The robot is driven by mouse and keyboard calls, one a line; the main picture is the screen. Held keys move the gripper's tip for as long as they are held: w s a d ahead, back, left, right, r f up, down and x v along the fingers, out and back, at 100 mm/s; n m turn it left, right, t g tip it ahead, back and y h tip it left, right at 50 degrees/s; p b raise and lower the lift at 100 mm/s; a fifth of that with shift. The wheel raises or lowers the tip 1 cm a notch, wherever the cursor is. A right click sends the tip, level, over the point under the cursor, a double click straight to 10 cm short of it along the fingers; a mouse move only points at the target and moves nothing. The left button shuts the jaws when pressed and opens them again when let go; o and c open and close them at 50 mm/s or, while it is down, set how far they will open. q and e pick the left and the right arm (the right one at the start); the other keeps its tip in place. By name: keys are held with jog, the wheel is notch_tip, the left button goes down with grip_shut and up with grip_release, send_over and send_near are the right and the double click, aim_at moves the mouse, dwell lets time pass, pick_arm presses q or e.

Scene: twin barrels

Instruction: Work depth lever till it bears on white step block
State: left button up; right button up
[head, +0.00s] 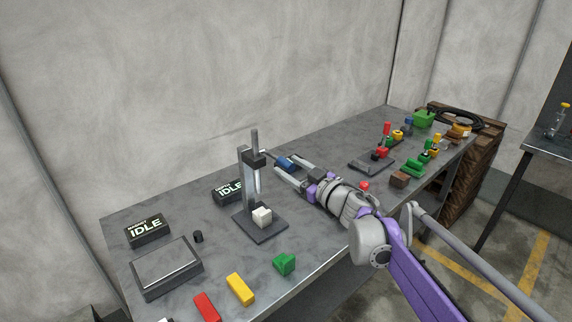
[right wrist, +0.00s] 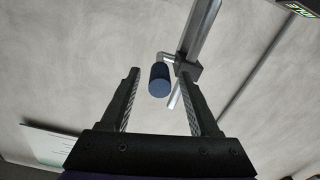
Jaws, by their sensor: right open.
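The depth lever's blue handle (head: 285,162) sticks out to the right from the head of an upright depth stand (head: 246,185). The white step block (head: 262,217) sits on the stand's dark base (head: 246,231). The pale spindle above it ends short of the block, with a gap showing. My right gripper (head: 288,165) is open, with its fingers around the handle. In the right wrist view the blue handle (right wrist: 160,80) lies between the spread fingertips, with space on both sides; depth is hard to judge. My left gripper is not in view.
Two IDLE displays (head: 147,229) (head: 229,191), a grey tray (head: 166,268) and a black knob (head: 198,237) lie left of the stand. Red, yellow (head: 240,289) and green (head: 284,264) blocks lie at the front edge. Several coloured parts (head: 397,134) crowd the right end.

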jog(key=shift+x, duration=1)
jog(key=shift+c, duration=0.2)
grip_shut()
dwell(0.6)
